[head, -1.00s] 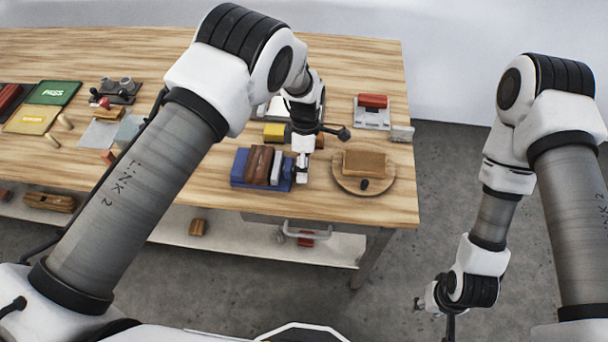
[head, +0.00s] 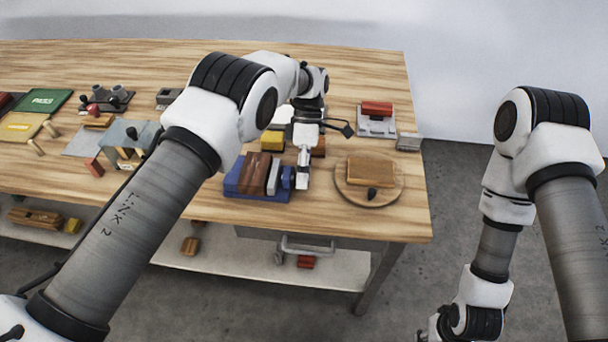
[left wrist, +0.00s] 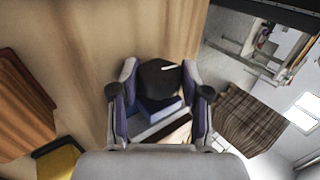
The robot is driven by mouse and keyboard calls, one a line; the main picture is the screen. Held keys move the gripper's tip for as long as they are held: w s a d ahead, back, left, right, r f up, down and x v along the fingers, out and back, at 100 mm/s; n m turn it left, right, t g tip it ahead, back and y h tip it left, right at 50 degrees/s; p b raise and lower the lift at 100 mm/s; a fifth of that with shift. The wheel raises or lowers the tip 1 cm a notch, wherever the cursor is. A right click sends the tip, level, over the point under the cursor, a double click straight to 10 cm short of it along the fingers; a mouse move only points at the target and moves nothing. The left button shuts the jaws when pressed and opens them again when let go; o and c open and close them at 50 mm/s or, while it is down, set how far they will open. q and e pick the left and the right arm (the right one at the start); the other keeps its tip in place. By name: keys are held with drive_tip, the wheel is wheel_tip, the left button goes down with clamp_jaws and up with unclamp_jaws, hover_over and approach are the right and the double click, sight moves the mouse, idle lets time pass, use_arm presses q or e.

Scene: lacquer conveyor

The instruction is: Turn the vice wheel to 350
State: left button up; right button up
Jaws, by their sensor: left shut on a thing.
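The vice (head: 232,185) has a blue base and sits near the front edge of the table, holding a brown block (head: 254,170) against a grey jaw. My left gripper (head: 303,180) is at the vice's right end, pointing down. In the left wrist view its fingers (left wrist: 160,95) stand on both sides of a dark wheel (left wrist: 158,80) with a white mark, and are shut on it. The blue vice body shows beyond the wheel. No scale reading can be made out. My right gripper (head: 428,335) is at the bottom edge, mostly cut off, away from the table.
A round wooden board (head: 345,190) with a brown block (head: 371,171) lies just right of my left gripper. A yellow block (head: 272,141) is behind the vice. A red-topped device (head: 376,112) stands farther back. A drawer handle (head: 306,245) juts out below the table edge.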

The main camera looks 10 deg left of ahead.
use_arm(q)
drive_tip(key=o, duration=1.2)
drive_tip(key=shift+a, duration=0.15)
drive_tip(key=shift+c, duration=0.2)
drive_tip(key=shift+w, duration=0.1)
drive_tip(key=v, duration=0.6)
drive_tip(key=shift+w, duration=0.1)
drive_tip(key=shift+w+r, duration=0.3)
drive_tip(key=shift+r, duration=0.25)
